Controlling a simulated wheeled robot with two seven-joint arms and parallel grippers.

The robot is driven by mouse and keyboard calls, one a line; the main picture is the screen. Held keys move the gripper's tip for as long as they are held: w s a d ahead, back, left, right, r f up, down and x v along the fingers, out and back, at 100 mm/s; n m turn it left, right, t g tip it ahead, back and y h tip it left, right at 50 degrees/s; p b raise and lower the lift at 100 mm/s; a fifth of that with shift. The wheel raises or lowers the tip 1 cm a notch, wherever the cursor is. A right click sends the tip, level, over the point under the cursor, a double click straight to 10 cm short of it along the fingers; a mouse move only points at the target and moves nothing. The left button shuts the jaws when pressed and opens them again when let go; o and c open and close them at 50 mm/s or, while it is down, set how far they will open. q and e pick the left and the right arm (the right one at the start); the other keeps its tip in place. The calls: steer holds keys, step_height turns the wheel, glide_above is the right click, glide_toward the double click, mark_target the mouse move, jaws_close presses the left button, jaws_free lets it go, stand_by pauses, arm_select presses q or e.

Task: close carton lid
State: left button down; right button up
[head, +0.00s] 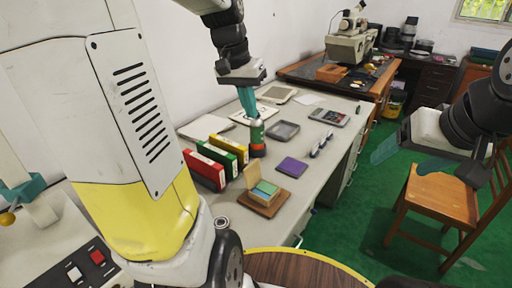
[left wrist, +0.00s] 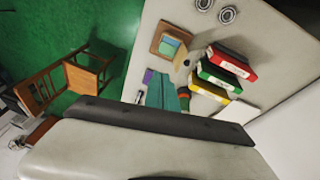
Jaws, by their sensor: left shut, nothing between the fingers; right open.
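A small carton (head: 264,190) with teal and yellow inside sits on a brown wooden board (head: 266,208) near the table's front edge. Its tan lid (head: 251,174) stands up, open, at the back left side. The carton also shows in the left wrist view (left wrist: 172,44). My left gripper (head: 252,114) points down, shut and empty, above the table behind the carton and apart from it. Its teal fingers show in the left wrist view (left wrist: 162,88). My right gripper (head: 402,160) is open and empty, out to the right over the floor and chair.
Red, green and yellow boxes (head: 229,150) stand left of the carton. A green and orange bottle (head: 257,138) is just below my left fingers in the picture. A purple pad (head: 292,167) and a grey tray (head: 283,131) lie nearby. A wooden chair (head: 438,198) stands at right.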

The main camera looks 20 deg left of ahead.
arm_select(q)
steer(key=w+a+f+g+h, duration=0.1)
steer(key=w+a+f+g, duration=0.2)
steer(key=w+a+f, duration=0.6)
steer(key=m+g+h, duration=0.1)
steer(key=h, duration=0.1)
glide_toward(250, 173)
steer(key=w+a+r, duration=0.2)
steer(key=w+a, duration=0.2)
steer(key=a, duration=0.2)
steer(key=x, duration=1)
steer(key=shift+d, duration=0.15)
steer(key=shift+s+d, duration=0.1)
